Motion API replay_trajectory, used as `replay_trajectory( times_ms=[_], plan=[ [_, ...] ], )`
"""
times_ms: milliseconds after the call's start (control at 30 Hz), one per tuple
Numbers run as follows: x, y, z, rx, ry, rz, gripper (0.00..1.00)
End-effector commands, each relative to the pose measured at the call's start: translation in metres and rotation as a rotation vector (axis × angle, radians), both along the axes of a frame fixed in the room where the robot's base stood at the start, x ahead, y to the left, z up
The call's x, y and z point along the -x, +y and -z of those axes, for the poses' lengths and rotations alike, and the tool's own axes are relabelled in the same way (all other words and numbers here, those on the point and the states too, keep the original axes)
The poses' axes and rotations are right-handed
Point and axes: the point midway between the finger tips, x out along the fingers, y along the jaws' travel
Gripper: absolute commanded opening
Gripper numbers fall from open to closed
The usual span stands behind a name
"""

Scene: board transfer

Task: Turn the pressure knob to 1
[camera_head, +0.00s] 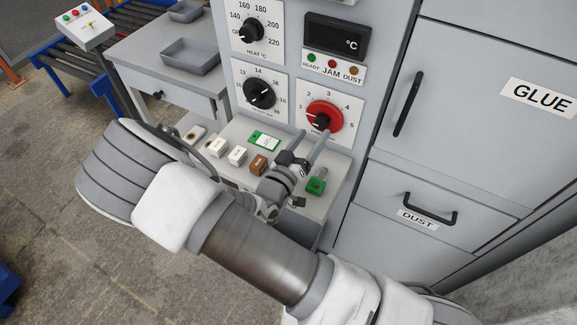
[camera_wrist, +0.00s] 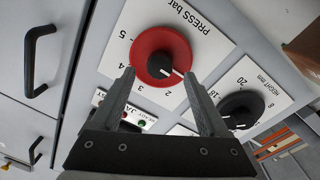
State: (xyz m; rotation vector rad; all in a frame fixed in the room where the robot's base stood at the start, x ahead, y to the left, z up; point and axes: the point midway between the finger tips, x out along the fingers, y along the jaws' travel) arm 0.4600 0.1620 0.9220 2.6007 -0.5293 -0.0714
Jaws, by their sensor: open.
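The pressure knob (camera_head: 325,112) is a red disc with a black hub on a white dial plate numbered 1 to 5. In the wrist view the knob (camera_wrist: 157,42) sits above and between my fingertips, on a plate marked PRESS bar. Its white pointer line points right and slightly down there, towards the right finger. The finger appears to cover the 1, so I cannot tell the exact reading. My gripper (camera_head: 312,136) is open, its fingers reaching up to the knob's lower side; it also shows in the wrist view (camera_wrist: 159,74). I cannot tell whether they touch it.
Black knobs for height (camera_head: 259,93) and heat (camera_head: 248,31) are left of and above the dial. A ledge (camera_head: 229,133) with several switches lies below. The glue door handle (camera_head: 408,104) and dust drawer handle (camera_head: 430,209) stick out at right.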

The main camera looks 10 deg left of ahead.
Motion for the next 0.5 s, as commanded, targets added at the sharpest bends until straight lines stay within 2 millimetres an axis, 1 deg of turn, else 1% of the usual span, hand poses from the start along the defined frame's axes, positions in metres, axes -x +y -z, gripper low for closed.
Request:
replay_trajectory(
  times_ms=[33, 100, 300, 500],
  plan=[
    [0.012, 0.006, 0.001, -0.002, 0.002, -0.004, 0.78],
    [0.028, 0.013, 0.002, 0.000, 0.001, -0.005, 0.78],
    [0.074, 0.032, 0.004, -0.001, 0.001, -0.005, 0.78],
    [0.110, 0.046, 0.005, -0.001, 0.002, -0.004, 0.78]
  ],
)
